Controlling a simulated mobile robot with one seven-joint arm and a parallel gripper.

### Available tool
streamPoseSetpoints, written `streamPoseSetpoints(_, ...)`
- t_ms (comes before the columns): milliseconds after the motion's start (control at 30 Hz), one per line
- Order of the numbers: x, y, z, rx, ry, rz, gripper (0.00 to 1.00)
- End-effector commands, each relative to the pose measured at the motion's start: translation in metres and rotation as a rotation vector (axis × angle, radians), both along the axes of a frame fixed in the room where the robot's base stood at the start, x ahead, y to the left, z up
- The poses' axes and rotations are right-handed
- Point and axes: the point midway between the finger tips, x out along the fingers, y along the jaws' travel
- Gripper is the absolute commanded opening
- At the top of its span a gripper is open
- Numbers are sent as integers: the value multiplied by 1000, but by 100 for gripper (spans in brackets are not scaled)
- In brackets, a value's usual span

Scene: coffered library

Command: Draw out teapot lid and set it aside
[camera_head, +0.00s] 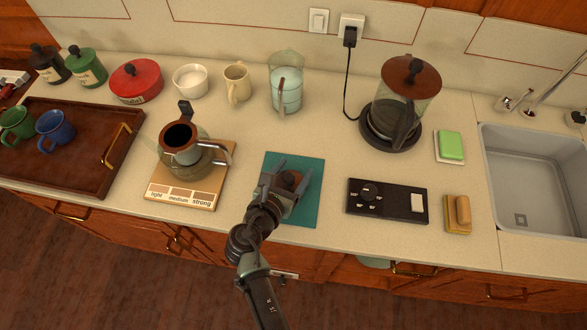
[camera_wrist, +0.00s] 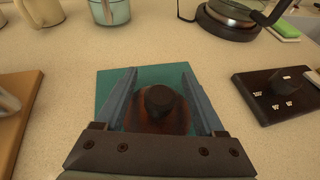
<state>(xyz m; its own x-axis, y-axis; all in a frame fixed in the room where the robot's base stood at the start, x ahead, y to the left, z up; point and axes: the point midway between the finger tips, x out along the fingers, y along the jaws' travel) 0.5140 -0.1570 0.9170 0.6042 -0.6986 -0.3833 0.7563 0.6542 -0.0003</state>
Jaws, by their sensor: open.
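The teapot lid (camera_head: 290,180) is reddish brown with a dark knob and lies on the teal mat (camera_head: 311,208). In the wrist view the lid (camera_wrist: 150,124) sits between the two fingers of my gripper (camera_wrist: 158,76), partly hidden by the gripper body. My gripper (camera_head: 294,172) is open around the lid; I cannot tell whether either finger touches it. The glass teapot (camera_head: 206,160) stands on a wooden board (camera_head: 163,187) left of the mat. Its brown-rimmed top is open and dark inside.
A black control panel (camera_head: 386,201) lies right of the mat, with a brush (camera_head: 462,211) beyond it. A kettle (camera_head: 405,90) stands on its base behind. A glass jar (camera_head: 286,88) and cream mug (camera_head: 237,84) stand behind the teapot. Bare counter lies behind the mat.

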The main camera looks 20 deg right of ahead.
Motion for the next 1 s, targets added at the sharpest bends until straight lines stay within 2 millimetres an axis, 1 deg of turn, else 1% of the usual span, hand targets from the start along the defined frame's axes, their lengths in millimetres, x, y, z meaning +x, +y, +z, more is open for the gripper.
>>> streamPoseSetpoints(300, 2, -2, -1, -1, -1, 1, 71)
streamPoseSetpoints(333, 2, -2, -1, -1, -1, 1, 69)
streamPoseSetpoints(467, 2, -2, -1, -1, -1, 1, 46)
streamPoseSetpoints(500, 2, -2, -1, -1, -1, 1, 39)
streamPoseSetpoints(567, 2, -2, -1, -1, -1, 1, 28)
streamPoseSetpoints(600, 2, -2, -1, -1, -1, 1, 21)
streamPoseSetpoints(667, 2, -2, -1, -1, -1, 1, 10)
streamPoseSetpoints(700, 2, -2, -1, -1, -1, 1, 3)
streamPoseSetpoints(733, 2, -2, -1, -1, -1, 1, 0)
streamPoseSetpoints(1000, 2, -2, 1, -1, -1, 1, 0)
